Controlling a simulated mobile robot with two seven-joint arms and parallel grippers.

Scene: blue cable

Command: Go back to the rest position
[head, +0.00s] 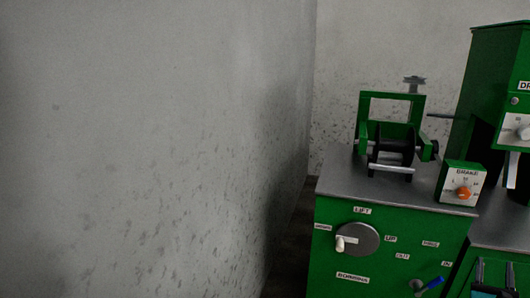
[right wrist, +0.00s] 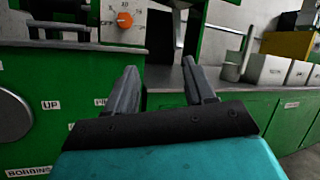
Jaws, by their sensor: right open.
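My right gripper (head: 494,270) shows at the bottom right of the head view, in front of the green machine (head: 385,245). In the right wrist view its two dark fingers (right wrist: 159,72) stand apart with nothing between them, so it is open and empty. Ahead of it there are a grey metal top and a green cabinet front. My left gripper is not in view. No blue cable can be made out.
A black spool in a green frame (head: 392,145) stands on the machine top. A brake box with an orange knob (head: 464,192) is beside it. A blue-handled lever (head: 431,285) sticks out low on the front. White boxes (right wrist: 267,70) stand at right. A bare wall (head: 140,150) fills the left.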

